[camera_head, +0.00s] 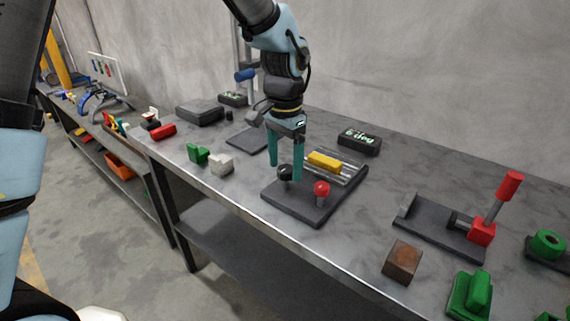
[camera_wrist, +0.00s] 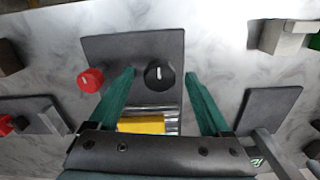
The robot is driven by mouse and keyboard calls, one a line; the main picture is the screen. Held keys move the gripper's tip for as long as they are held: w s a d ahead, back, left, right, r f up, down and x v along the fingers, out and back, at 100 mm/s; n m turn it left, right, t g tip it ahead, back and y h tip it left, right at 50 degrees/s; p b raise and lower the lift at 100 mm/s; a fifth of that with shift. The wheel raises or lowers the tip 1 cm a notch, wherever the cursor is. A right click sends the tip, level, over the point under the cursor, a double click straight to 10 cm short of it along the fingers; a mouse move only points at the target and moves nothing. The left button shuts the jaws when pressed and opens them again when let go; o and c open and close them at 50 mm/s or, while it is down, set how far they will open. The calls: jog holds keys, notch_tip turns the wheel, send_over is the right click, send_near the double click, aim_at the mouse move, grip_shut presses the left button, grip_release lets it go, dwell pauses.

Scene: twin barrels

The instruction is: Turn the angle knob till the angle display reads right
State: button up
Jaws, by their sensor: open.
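A dark fixture plate (camera_head: 308,205) lies on the bench with a black knob (camera_head: 284,173) and a red knob (camera_head: 321,188) near its front. A yellow block (camera_head: 324,161) sits on ribbed silver bars behind them. The display (camera_head: 359,141) behind the plate shows green digits that look like "6 deg", small and slanted. My gripper (camera_head: 286,171) points down, open, with its teal fingers either side of the black knob. In the wrist view the black knob (camera_wrist: 159,75) has a short white mark and lies between the fingertips, with gaps. I cannot tell whether the fingertips reach its height.
The red knob (camera_wrist: 90,80) stands just outside one finger in the wrist view. A white-grey block (camera_head: 220,164) and a green piece (camera_head: 198,153) lie left of the plate. A dark fixture with a red lever (camera_head: 509,186) and a brown block (camera_head: 402,261) are to the right.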

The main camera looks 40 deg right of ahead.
aim_at(285, 169)
notch_tip(285, 169, up, 10)
jog(key=b, duration=0.1)
jog(key=shift+r, duration=0.2)
dwell(0.5)
jog(key=w+a+f+n, duration=0.2)
jog(key=w+a+n, duration=0.1)
jog(key=a, duration=0.6)
jog(key=w+a+f+n, duration=0.2)
jog(key=w+a+n, duration=0.2)
jog(key=a, duration=0.5)
jog(key=w+a+f+n+t, duration=0.1)
jog(key=w+a, duration=0.4)
jog(key=a, duration=0.5)
jog(key=shift+f+n, duration=0.9)
jog(key=shift+n, duration=0.3)
jog(key=shift+o, duration=0.4)
jog(key=s+a+f+n, duration=0.1)
jog(key=a+n, duration=0.1)
jog(key=a, duration=0.4)
jog(key=s+a+f+n, duration=0.1)
jog(key=a+n, duration=0.2)
jog(key=a, duration=0.3)
jog(key=shift+s+f+t, duration=0.3)
jog(key=shift+s+f, duration=0.05)
jog(key=shift+s, duration=0.05)
jog(key=shift+o, duration=0.8)
jog(key=shift+s+a+f, duration=0.1)
jog(key=shift+s+a, duration=0.05)
jog(key=shift+a, duration=0.15)
jog(key=shift+o, duration=0.2)
